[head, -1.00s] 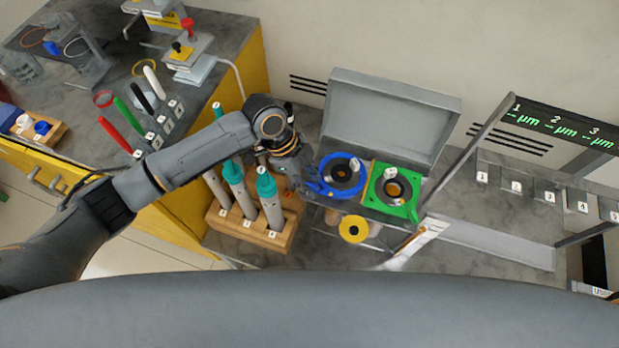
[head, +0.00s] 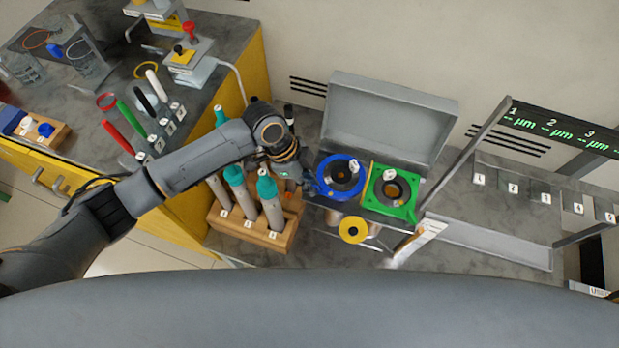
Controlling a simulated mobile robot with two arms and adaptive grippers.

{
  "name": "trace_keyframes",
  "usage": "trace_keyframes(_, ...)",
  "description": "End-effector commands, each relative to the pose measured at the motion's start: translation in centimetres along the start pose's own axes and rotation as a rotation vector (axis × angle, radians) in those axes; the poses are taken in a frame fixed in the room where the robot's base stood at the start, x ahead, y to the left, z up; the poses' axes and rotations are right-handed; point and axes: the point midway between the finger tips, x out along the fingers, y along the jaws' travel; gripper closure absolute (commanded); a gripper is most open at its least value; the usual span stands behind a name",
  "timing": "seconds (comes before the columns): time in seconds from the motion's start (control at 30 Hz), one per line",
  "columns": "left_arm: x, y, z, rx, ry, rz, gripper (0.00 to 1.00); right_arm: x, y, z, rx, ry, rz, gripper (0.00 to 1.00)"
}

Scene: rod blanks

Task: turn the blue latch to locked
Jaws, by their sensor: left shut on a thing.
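The blue latch (head: 327,189) belongs to a round blue fitting with a dark centre, in the grey case in the middle of the head view. My left gripper (head: 311,186) is at the left edge of this fitting, shut on the blue latch. The fingers cover most of the latch's handle, so its exact angle is hard to tell. My right gripper is not in view.
A green square fitting (head: 391,191) sits just right of the blue one. The raised grey lid (head: 388,120) stands behind both. A wooden rack (head: 252,228) with teal-capped cylinders is close under my left arm. A yellow disc (head: 353,230) is in front.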

Motion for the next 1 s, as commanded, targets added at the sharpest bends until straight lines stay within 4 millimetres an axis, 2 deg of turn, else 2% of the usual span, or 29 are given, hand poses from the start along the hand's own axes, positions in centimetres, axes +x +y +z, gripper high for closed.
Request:
trace_keyframes(0.03, -0.5, 0.1, -0.2, -0.027, 0.002, -0.009, 1.0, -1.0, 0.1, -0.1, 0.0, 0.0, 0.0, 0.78)
trace_keyframes(0.6, -0.5, 0.4, -0.4, -0.478, 0.002, -0.193, 1.0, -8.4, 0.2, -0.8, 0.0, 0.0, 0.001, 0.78)
trace_keyframes(1.0, -0.2, 0.4, -0.4, -0.69, 0.003, -0.284, 1.0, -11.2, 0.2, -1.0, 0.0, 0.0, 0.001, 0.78)
